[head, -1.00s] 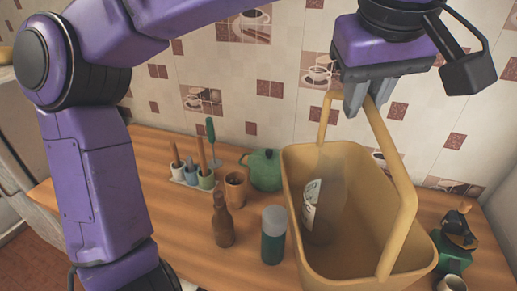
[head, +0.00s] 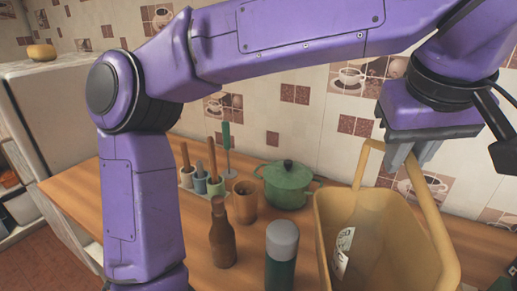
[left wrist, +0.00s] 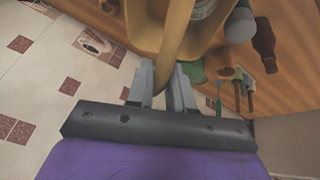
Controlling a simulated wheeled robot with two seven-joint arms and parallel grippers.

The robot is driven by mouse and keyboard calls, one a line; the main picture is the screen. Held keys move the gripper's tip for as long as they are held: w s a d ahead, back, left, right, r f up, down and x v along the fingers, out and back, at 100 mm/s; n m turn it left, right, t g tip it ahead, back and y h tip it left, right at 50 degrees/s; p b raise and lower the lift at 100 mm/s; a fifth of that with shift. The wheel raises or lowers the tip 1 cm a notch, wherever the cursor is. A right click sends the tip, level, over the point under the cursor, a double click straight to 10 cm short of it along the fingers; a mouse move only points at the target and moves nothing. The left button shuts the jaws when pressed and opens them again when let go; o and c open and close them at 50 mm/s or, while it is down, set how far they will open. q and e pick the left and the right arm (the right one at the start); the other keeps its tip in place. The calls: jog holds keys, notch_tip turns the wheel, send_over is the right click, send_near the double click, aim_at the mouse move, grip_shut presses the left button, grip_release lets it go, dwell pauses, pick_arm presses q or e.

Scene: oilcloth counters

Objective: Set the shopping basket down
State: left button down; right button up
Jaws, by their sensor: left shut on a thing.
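The yellow shopping basket (head: 330,225) is at the lower right of the head view, with its lower part cut off by the picture's edge. Its handle (head: 430,205) stands up, and my left gripper (head: 405,155) is shut on the top of it. In the left wrist view the handle (left wrist: 176,35) runs between the two fingers (left wrist: 163,85). A bottle-like thing with a white label (head: 344,245) is inside the basket. The basket's underside is hidden, so I cannot tell whether it touches the wooden counter (head: 185,235).
On the counter left of the basket stand a green-and-grey flask (head: 281,260), a brown bottle (head: 222,235), a wooden cup (head: 244,203), a green pot (head: 288,183) and a utensil holder (head: 200,185). The tiled wall (head: 300,125) rises behind. A pale cabinet (head: 60,110) is at the left.

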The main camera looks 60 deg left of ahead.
pick_arm(q)
jog(key=shift+w+a, duration=0.35)
jog(key=shift+w, duration=0.05)
jog(key=w+a+f, duration=0.3)
jog(key=w+a, duration=0.2)
jog(key=w, duration=0.3)
notch_tip(320, 180, down, 10)
jog(key=shift+a+r+p, duration=0.15)
jog(key=shift+p, duration=0.15)
jog(key=shift+s, duration=0.1)
jog(key=c, duration=1)
grip_release()
jog(key=shift+s, duration=0.1)
jog(key=v, duration=1.2)
